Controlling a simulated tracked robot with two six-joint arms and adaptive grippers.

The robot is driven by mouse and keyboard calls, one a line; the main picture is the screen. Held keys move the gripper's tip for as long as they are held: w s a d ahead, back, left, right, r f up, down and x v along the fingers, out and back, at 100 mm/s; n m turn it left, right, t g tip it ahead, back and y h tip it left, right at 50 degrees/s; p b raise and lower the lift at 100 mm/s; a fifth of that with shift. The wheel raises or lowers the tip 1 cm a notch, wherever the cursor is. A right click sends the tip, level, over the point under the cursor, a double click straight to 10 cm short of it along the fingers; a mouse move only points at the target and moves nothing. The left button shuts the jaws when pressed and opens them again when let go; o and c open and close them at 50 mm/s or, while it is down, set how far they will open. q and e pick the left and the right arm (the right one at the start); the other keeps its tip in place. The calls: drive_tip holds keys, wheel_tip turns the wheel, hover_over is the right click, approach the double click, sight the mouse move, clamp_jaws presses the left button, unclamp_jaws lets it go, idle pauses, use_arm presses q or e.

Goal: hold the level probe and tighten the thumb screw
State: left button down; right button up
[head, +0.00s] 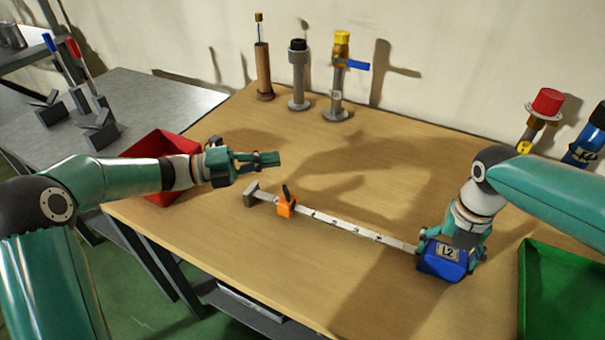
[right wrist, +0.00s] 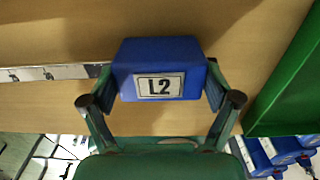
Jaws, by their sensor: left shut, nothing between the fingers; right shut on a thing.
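The level probe is a pale marked rail (head: 345,228) with a blue block labelled L2 (head: 440,264) at its right end and a dark grey end piece at its left. An orange slider (head: 286,207) with a black thumb screw (head: 286,192) sits on the rail near the left end. My right gripper (head: 452,250) is shut on the blue L2 block; the right wrist view shows a finger on each side of the block (right wrist: 160,60). My left gripper (head: 268,160) is shut and empty, above the table behind the rail's left end, apart from the thumb screw.
A red bin (head: 150,146) stands at the table's left edge behind my left arm. A green tray (head: 565,290) is at the right. Several upright fittings, one with a blue handle (head: 357,65), stand along the back. The table's middle is mostly clear.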

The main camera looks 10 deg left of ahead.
use_arm(q)
drive_tip(key=c, duration=1.8)
unclamp_jaws()
drive_tip(key=shift+r, duration=0.6)
drive_tip(key=shift+o, duration=1.3)
drive_tip(key=shift+w+r, duration=0.1)
drive_tip(key=shift+r, duration=0.15)
drive_tip(key=o, duration=0.3)
drive_tip(key=w+a+r+n+t+y, duration=0.1)
drive_tip(key=w+a+n+t+y, duration=0.1)
drive_tip(key=w, duration=0.5)
drive_tip(key=w+a+r+n+t+y, duration=0.1)
drive_tip(key=w+a+n+t+y, duration=0.1)
drive_tip(key=w+n+t+y, duration=0.3)
drive_tip(key=w+n, duration=0.2)
drive_tip(key=shift+w+a+r+n, duration=0.15)
drive_tip(key=shift+a+r+n, duration=0.05)
drive_tip(key=shift+r+n, duration=0.15)
drive_tip(key=w+a+r+n+t+y, duration=0.1)
drive_tip(key=w+a+n+y, duration=0.2)
drive_tip(key=w+n+y, duration=0.15)
drive_tip(key=n+g+y, duration=0.5)
drive_tip(key=n+g, duration=1)
drive_tip(key=n, duration=0.8)
hover_over(286, 190)
wheel_tip(286, 190, down, 12)
drive_tip(key=shift+r, duration=0.25)
